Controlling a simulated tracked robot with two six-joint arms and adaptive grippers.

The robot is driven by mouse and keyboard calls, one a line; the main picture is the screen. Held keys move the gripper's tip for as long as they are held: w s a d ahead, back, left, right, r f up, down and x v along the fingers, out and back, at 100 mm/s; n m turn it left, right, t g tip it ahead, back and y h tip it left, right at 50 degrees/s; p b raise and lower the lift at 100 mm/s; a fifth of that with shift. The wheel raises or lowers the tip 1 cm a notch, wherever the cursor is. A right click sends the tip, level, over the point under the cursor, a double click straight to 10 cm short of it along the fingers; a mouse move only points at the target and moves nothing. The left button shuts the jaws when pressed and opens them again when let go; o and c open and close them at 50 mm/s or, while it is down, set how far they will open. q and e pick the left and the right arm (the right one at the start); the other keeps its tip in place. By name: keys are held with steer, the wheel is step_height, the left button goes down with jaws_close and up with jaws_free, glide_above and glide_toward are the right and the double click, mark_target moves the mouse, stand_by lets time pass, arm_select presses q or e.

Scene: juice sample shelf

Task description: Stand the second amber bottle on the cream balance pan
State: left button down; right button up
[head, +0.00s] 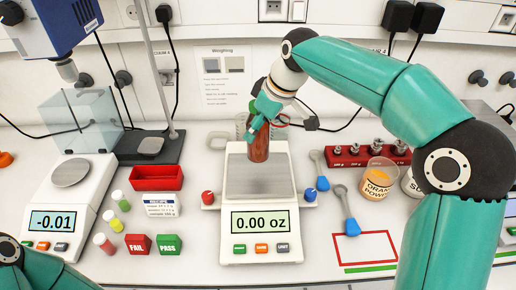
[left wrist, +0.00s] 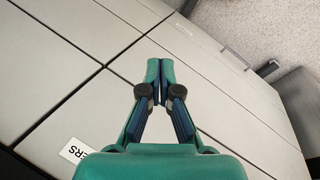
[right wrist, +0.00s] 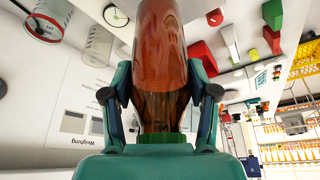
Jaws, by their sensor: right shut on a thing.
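The amber bottle (head: 259,149) is upright over the back part of the grey square pan (head: 258,182) of the cream balance (head: 228,222). Its display reads 0.00 oz; I cannot tell whether the base touches the pan. My right gripper (head: 262,113) is shut on the bottle near its top. In the right wrist view the bottle (right wrist: 160,50) lies between the fingers (right wrist: 160,90), its green cap (right wrist: 163,138) towards the palm. My left gripper (left wrist: 160,72) is shut and empty, in front of pale cabinet fronts. No other amber bottle is distinct in the head view.
Red (head: 208,198) and blue (head: 310,195) knobs flank the balance. A second balance (head: 84,201) stands left, reading -0.01. A red tray (head: 155,178), small vials and FAIL/PASS blocks lie between them.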

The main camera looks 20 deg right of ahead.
mark_target(259, 146)
steer(key=shift+s+f, duration=0.1)
steer(key=shift+f, duration=3.05)
steer(key=o, duration=1.4)
steer(key=shift+r, duration=0.1)
steer(key=v, duration=1.2)
